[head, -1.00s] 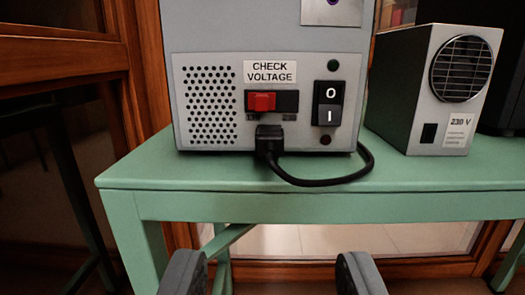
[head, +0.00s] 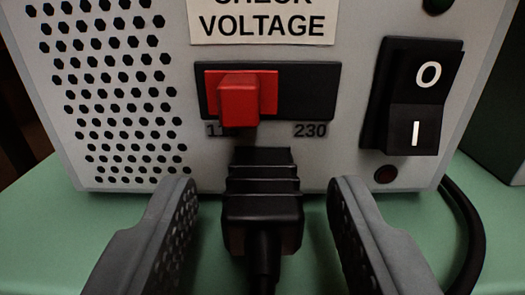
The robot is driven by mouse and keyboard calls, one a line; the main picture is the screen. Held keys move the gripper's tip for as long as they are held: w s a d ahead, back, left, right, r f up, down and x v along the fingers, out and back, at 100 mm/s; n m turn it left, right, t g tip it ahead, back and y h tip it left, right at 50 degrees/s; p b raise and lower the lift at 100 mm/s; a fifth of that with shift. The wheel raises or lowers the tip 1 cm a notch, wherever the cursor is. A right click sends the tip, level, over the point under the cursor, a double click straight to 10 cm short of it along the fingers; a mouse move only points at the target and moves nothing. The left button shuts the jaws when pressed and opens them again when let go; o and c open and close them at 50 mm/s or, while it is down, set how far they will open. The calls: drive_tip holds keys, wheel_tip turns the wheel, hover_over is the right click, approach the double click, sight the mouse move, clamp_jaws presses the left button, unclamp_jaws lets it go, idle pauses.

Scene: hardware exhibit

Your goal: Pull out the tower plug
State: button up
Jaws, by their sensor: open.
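The black tower plug (head: 263,205) sits in the lower middle of the grey tower's panel (head: 345,160), below the red slider, and appears to be seated in it. Its cord runs from the plug toward me. My gripper (head: 258,190) is open, with one grey finger to the left of the plug and one to the right. A gap shows between each finger and the plug, so neither touches it. The socket behind the plug is hidden.
Just above the plug is a red voltage slider (head: 240,98), at the left end of its black slot. A black rocker switch (head: 413,97) is to the right. The black cord (head: 474,230) loops at right on the green table (head: 50,235).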

drive_tip(key=shift+w, duration=0.5)
clamp_jaws()
drive_tip(key=shift+s+a, duration=0.1)
drive_tip(key=shift+s, duration=1.4)
unclamp_jaws()
drive_tip(key=s+a, duration=0.1)
drive_tip(key=s, duration=1.6)
drive_tip(key=shift+s+a, duration=0.15)
